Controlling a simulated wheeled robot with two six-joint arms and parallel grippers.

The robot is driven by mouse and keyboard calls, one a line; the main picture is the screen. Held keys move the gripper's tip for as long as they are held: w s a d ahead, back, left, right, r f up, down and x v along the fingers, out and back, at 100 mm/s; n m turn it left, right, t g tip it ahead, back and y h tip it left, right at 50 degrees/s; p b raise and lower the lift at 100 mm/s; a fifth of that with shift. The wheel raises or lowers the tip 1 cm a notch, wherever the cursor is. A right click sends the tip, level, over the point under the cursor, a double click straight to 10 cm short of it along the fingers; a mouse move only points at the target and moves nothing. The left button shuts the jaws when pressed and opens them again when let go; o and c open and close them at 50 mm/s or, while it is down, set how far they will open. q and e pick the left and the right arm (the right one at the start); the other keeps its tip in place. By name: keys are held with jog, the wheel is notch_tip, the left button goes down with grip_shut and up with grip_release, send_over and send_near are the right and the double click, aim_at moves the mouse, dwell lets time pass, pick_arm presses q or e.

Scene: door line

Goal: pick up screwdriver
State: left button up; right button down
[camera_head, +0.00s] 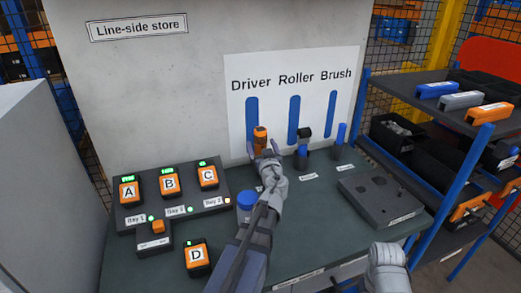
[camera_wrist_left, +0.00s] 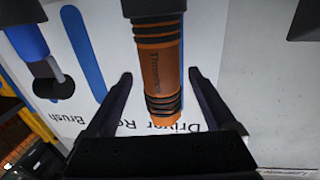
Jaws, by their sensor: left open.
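The screwdriver (camera_head: 260,138) stands upright in front of the Driver silhouette on the white board. Its orange handle with black rings fills the middle of the left wrist view (camera_wrist_left: 160,75); its lower part is hidden behind my gripper in the head view. My left gripper (camera_head: 263,152) is open at the handle. In the left wrist view its two fingers (camera_wrist_left: 160,76) lie one on each side of the handle, with a visible gap on both sides.
The roller (camera_head: 302,152) and the brush (camera_head: 339,138) stand in holders to the right. A blue-topped cylinder (camera_head: 247,198) is left of my left arm. Orange lettered units (camera_head: 168,183) sit at the left. A grey block with holes (camera_head: 380,195) is at the right, beside a blue-framed shelf (camera_head: 375,110).

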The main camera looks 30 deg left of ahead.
pick_arm(q)
jog(key=x, duration=0.4)
jog(key=shift+w+a, duration=0.1)
jog(key=shift+a, duration=0.05)
grip_shut()
dwell(0.5)
